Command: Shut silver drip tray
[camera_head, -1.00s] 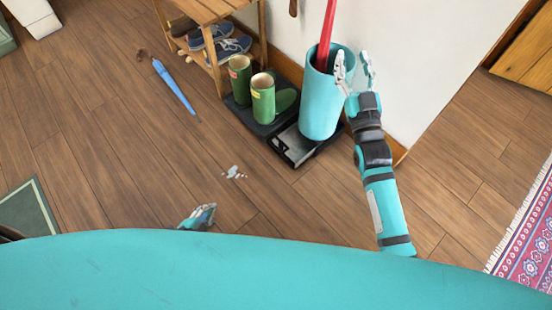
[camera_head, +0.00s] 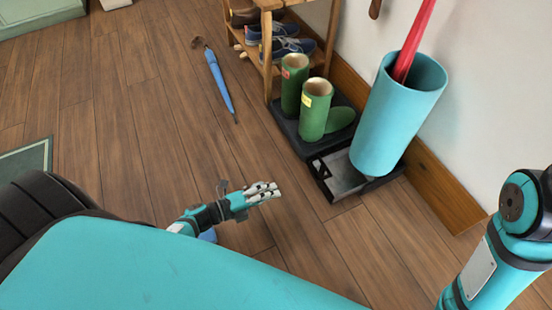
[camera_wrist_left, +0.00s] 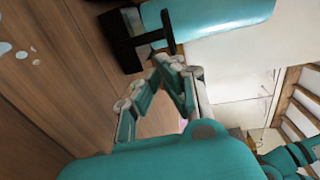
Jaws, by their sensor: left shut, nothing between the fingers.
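The silver drip tray (camera_head: 346,174) sits low at the foot of the teal umbrella stand (camera_head: 398,115), in a black frame (camera_head: 322,172), with its near part sticking out to the left of the stand. My left gripper (camera_head: 277,189) is shut and empty above the floor, left of the tray and apart from it in the head view. In the left wrist view, its fingers (camera_wrist_left: 165,72) point toward a black part (camera_wrist_left: 122,42) by the teal stand (camera_wrist_left: 225,14). My right arm (camera_head: 500,250) shows at the lower right; its gripper is out of view.
Green boots (camera_head: 315,110) stand on a black mat (camera_head: 340,142) beside the tray. A wooden shoe rack (camera_head: 268,65) is behind them, and a blue umbrella (camera_head: 219,80) lies on the floor. A white wall (camera_head: 490,110) is behind the stand. Floor left of the tray is clear.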

